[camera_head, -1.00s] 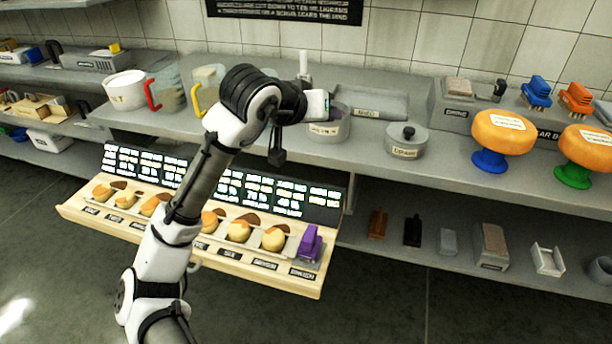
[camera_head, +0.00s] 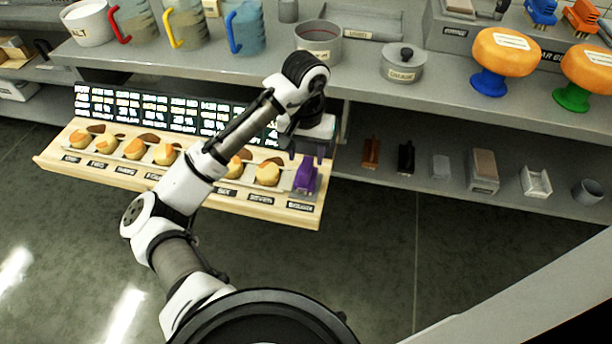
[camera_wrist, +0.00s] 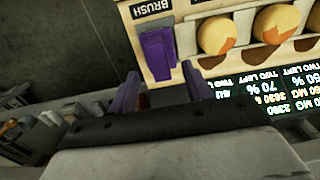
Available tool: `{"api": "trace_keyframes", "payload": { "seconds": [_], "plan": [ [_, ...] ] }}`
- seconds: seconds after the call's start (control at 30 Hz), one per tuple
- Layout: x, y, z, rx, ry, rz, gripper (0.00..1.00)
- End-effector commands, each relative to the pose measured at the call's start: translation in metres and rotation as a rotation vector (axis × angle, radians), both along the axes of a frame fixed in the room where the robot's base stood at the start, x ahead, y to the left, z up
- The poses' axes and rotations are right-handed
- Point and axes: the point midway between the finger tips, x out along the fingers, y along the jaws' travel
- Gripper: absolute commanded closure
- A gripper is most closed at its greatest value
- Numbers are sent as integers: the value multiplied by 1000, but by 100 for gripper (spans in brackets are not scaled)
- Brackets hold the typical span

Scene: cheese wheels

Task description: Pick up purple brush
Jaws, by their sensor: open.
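The purple brush (camera_head: 306,178) stands at the right end of a sloped wooden display tray (camera_head: 180,190), behind a small label. In the wrist view the brush (camera_wrist: 157,52) lies just beyond and between my two fingers, near a tag reading BRUSH. My gripper (camera_head: 307,155) is over the brush in the head view, with its fingers apart and pointing down. In the wrist view my gripper (camera_wrist: 160,88) is open and nothing sits clearly between the fingers. The gripper hides the brush's upper part in the head view, and I cannot tell whether they touch.
Several cheese pieces (camera_head: 267,174) sit in a row left of the brush. A dark price board (camera_head: 150,108) rises behind them. A grey shelf (camera_head: 380,97) with jugs and a pot (camera_head: 402,65) overhangs behind. A lower shelf (camera_head: 440,192) holds small items to the right.

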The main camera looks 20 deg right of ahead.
Motion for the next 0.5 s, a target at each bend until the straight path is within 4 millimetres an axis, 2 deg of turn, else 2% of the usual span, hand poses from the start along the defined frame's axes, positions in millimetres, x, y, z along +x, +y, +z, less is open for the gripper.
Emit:
{"api": "trace_keyframes", "payload": {
  "seconds": [0.13, 0.4, 0.5],
  "plan": [
    [-1, 0, -11, 0, 1, 1, 51],
    [-2, 0, -48, 0, 0, 2, 51],
    [-2, 0, -53, -1, -2, 0, 51]
  ]
}}
